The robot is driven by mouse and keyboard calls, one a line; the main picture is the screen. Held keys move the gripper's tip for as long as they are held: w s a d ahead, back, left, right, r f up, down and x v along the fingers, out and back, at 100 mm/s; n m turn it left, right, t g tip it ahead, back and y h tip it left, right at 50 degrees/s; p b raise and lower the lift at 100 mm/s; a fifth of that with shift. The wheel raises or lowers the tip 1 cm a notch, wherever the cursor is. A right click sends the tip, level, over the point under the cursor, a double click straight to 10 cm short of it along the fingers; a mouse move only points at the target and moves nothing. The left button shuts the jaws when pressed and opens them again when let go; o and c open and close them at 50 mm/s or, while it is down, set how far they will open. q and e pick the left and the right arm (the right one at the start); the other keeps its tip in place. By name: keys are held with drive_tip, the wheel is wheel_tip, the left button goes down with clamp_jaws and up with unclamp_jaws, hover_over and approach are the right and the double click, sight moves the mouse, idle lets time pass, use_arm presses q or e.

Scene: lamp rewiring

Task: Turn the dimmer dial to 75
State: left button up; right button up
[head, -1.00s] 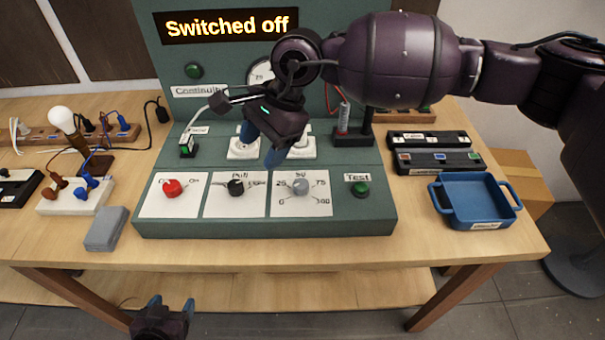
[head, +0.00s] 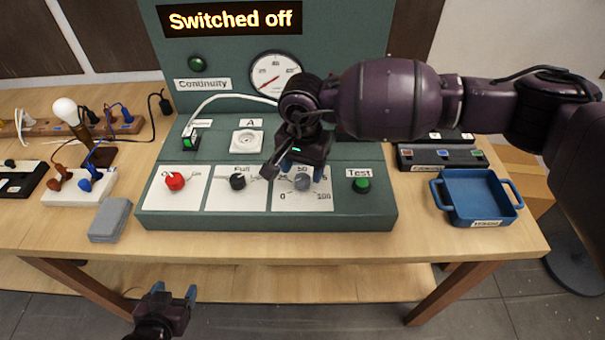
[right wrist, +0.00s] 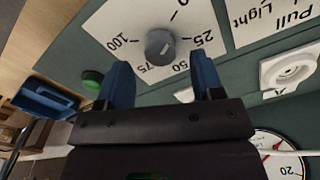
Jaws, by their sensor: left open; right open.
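The grey dimmer dial (head: 302,182) sits on a white scale card at the right of the console's front row. In the right wrist view the dial (right wrist: 160,47) is ringed by 0, 25, 50, 75 and 100. A small pale mark shows on its face, but I cannot tell which number it points to. My right gripper (head: 303,170) is over the far side of the dial, pointing down. In the wrist view its open blue fingers (right wrist: 160,62) lie toward either side of the dial, apart from it. My left gripper (head: 176,294) is open and empty, low in front of the table.
The black knob (head: 238,181) and red knob (head: 174,181) are left of the dial; the green Test button (head: 361,185) is right. The display (head: 230,19) reads "Switched off". A blue tray (head: 474,197) and grey block (head: 110,220) flank the console.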

sight(303, 178)
wheel_tip(303, 178, down, 3)
drive_tip(key=shift+r, duration=0.15)
drive_tip(key=shift+f, duration=0.2)
drive_tip(key=shift+c, duration=0.5)
drive_tip(key=c, duration=0.8)
